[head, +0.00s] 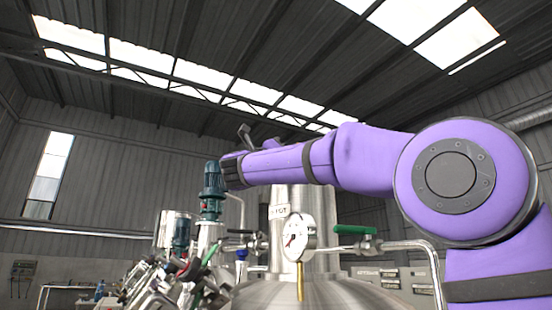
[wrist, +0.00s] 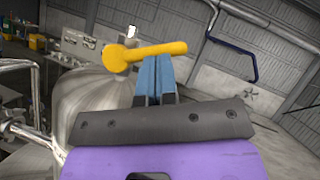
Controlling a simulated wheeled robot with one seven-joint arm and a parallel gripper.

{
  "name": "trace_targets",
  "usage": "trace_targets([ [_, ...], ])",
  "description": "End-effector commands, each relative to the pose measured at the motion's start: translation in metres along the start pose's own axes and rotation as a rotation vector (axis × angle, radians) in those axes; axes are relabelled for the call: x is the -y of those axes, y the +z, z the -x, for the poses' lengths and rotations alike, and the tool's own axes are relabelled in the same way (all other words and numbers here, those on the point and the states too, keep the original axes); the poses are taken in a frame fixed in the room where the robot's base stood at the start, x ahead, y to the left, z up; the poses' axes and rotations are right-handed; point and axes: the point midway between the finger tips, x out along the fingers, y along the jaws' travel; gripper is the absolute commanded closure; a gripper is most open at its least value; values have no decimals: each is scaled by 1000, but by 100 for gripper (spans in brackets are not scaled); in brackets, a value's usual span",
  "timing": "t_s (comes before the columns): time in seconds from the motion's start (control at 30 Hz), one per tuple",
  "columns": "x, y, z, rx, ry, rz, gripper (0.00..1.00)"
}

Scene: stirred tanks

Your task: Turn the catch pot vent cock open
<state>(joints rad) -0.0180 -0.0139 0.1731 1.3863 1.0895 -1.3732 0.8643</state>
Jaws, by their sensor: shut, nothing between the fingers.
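In the wrist view, a yellow lever handle (wrist: 155,51) with a round hub at its left end lies nearly level, rising slightly to the right. I take it for the vent cock's handle; no label shows on it there. My gripper (wrist: 153,62) has its blue fingers together and empty. The fingertips are just below the middle of the lever in the picture; I cannot tell if they touch it. In the head view, my arm reaches left across the tank top, and the fingers and this lever cannot be made out. A sign ending in "POT" (head: 278,211) hangs under the arm.
In the head view, a pressure gauge (head: 296,237), a green-handled valve (head: 355,230) with bent piping and a green motor (head: 212,190) crowd the tank top. In the wrist view, a steel vessel (wrist: 95,95) and pipes lie left; a dark blue rail (wrist: 235,48) is right.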

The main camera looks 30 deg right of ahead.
Motion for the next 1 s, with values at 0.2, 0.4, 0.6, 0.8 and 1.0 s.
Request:
trace_targets([
  [0.2, 0, 0, -10, 0, 0, 1, 100],
  [0.4, 0, 0, -11, 0, 0, 1, 100],
  [0.6, 0, 0, -11, 1, 3, 4, 100],
  [0.8, 1, 2, -12, 0, 26, 38, 100],
  [1.0, 1, 4, -13, 1, 41, 61, 100],
])
